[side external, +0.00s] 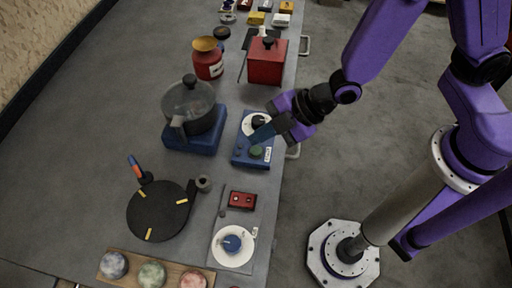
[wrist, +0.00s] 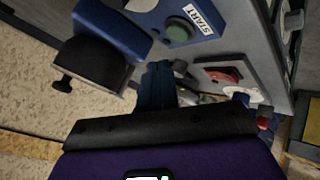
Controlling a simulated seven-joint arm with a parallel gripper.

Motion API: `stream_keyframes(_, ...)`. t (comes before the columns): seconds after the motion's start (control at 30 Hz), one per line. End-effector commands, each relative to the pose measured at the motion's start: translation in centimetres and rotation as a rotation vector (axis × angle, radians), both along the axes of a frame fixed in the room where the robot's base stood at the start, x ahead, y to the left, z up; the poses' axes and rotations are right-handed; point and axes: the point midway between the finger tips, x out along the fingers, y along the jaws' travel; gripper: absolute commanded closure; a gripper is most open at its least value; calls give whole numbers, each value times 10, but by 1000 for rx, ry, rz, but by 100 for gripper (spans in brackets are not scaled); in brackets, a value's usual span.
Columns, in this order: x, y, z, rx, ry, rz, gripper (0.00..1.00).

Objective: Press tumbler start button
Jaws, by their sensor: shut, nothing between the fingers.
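The green start button (side external: 256,152) sits on the near end of a blue control panel (side external: 241,157), below a white dial with a black knob (side external: 259,121). In the wrist view the green button (wrist: 180,28) is beside a white START label (wrist: 205,17). A clear-walled drum (side external: 188,104) on a blue base (side external: 193,139), probably the tumbler, stands left of the panel. My gripper (side external: 259,135) is shut and empty, its blue fingers over the panel between dial and button. In the wrist view the fingertips (wrist: 157,68) appear below the button, apart from it in the picture.
A red box (side external: 266,64) and a red jar (side external: 208,65) stand beyond the panel. Nearer are a black turntable (side external: 158,211), a red two-button box (side external: 242,200) and a blue knob on a white dial (side external: 231,244). The table's right edge runs close beside the panel.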

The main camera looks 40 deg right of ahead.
Motion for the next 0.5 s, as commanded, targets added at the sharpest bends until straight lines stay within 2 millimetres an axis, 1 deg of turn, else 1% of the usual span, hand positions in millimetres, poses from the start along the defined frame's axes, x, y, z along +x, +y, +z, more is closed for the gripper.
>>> stream_keyframes(0.03,0,0,-5,-2,0,0,100)
stream_keyframes(0.2,0,0,-15,-1,1,0,100)
stream_keyframes(0.5,0,0,-17,1,1,0,100)
